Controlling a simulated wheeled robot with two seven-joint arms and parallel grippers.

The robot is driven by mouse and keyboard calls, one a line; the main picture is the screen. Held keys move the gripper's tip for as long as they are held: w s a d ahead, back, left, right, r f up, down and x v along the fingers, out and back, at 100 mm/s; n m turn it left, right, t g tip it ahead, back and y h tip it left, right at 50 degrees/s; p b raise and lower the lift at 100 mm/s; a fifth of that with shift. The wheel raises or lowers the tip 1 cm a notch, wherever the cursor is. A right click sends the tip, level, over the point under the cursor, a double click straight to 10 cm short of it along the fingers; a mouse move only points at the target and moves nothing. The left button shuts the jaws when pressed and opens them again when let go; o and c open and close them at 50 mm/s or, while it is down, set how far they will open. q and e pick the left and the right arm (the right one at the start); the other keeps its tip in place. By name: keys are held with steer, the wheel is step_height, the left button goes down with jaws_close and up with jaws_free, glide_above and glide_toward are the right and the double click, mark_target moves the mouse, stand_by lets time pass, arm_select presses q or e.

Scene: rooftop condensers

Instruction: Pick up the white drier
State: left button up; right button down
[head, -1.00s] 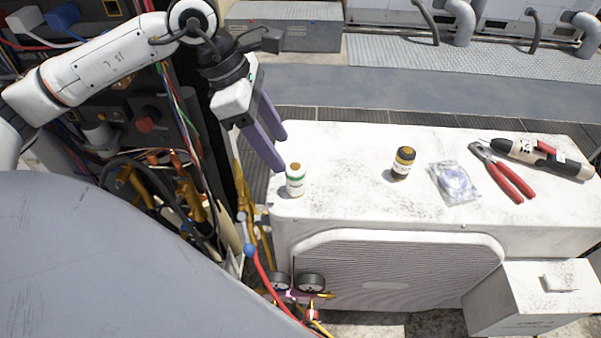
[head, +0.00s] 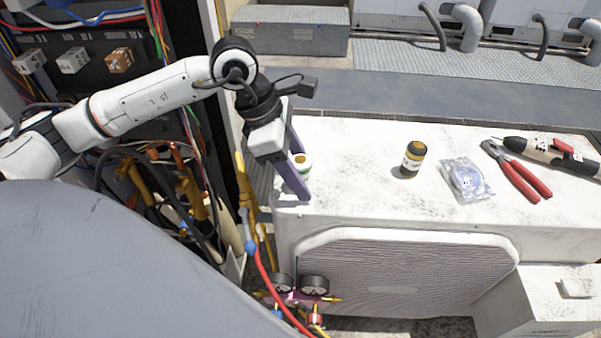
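The white drier (head: 304,164), a small white cylinder with a green band and a brownish top, stands at the left end of the white condenser's top (head: 365,205). My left gripper (head: 302,176) is at the drier, its purple fingers pointing down. One finger passes in front of the drier and hides much of it; the other finger shows behind it. The fingers are apart, with the drier seen between them. Whether they touch it is not clear. My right gripper is not in view.
Gauges with hoses (head: 314,284) hang at the condenser's front left. Wiring crowds the left side.

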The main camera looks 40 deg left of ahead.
arm_select(q)
steer(key=c, duration=1.1)
steer(key=shift+r, duration=0.1)
